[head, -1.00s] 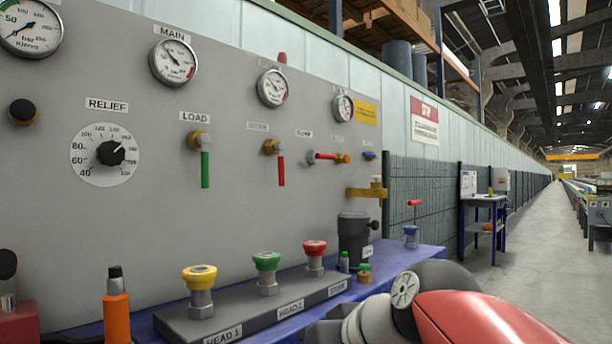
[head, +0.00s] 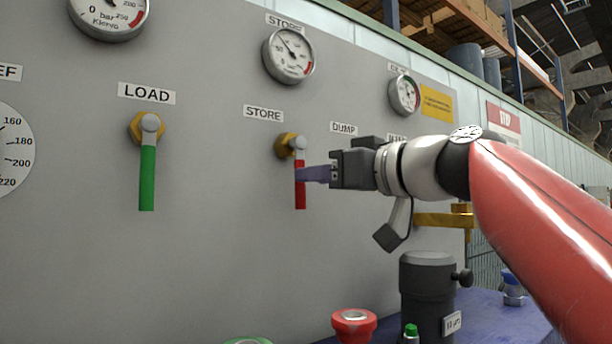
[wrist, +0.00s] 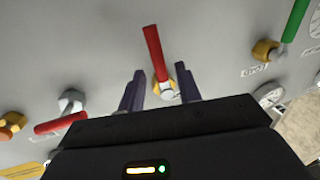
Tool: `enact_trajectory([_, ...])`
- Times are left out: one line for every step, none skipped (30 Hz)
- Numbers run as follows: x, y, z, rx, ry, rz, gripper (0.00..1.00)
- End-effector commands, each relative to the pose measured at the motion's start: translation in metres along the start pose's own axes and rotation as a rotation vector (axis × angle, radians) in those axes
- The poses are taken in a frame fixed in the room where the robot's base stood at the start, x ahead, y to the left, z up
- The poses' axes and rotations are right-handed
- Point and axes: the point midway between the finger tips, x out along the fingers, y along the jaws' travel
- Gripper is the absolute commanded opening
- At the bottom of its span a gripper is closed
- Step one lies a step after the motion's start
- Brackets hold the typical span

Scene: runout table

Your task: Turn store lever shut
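The store lever (head: 300,193) has a red handle hanging straight down from a brass valve under the STORE label (head: 263,113). My gripper (head: 306,174) reaches in from the right in the head view, its purple fingers level with the handle's middle. In the wrist view the gripper (wrist: 159,72) is open, with one finger on each side of the lever. There the red handle (wrist: 154,52) runs up the picture between and beyond the fingertips. A gap shows on both sides of it, so neither finger visibly touches it.
The LOAD valve's green lever (head: 147,178) hangs down to the left. The DUMP valve's red lever (wrist: 60,123) is near my gripper in the wrist view; my arm hides it in the head view. A black cylinder (head: 428,300) and a red knob (head: 353,325) stand below.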

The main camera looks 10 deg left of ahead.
Motion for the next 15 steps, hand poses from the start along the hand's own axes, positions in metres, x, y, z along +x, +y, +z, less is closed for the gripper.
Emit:
enact_trajectory([0.010, 0.000, -0.002, 0.002, -0.002, -0.003, 0.34])
enact_trajectory([0.015, 0.000, -0.002, 0.003, -0.002, -0.003, 0.34])
enact_trajectory([0.021, 0.000, -0.002, 0.003, -0.002, -0.003, 0.34])
enact_trajectory([0.025, 0.000, -0.001, 0.003, -0.002, -0.002, 0.34])
enact_trajectory([0.029, 0.001, -0.001, 0.003, -0.003, -0.002, 0.34])
enact_trajectory([0.034, 0.001, -0.001, 0.003, -0.002, -0.001, 0.34])
enact_trajectory([0.037, 0.001, -0.001, 0.003, -0.002, -0.001, 0.34])
enact_trajectory([0.040, 0.000, -0.001, 0.002, -0.002, -0.001, 0.34])
enact_trajectory([0.043, 0.000, 0.000, 0.002, -0.003, -0.001, 0.34])
enact_trajectory([0.044, 0.000, 0.000, 0.002, -0.003, 0.000, 0.34])
enact_trajectory([0.046, 0.001, 0.000, 0.001, -0.003, 0.000, 0.34])
enact_trajectory([0.047, 0.001, 0.000, 0.001, -0.002, 0.001, 0.34])
enact_trajectory([0.047, 0.001, 0.000, 0.001, -0.002, 0.001, 0.34])
enact_trajectory([0.047, 0.001, 0.001, 0.001, -0.002, 0.002, 0.34])
enact_trajectory([0.047, 0.001, 0.001, 0.001, -0.002, 0.002, 0.34])
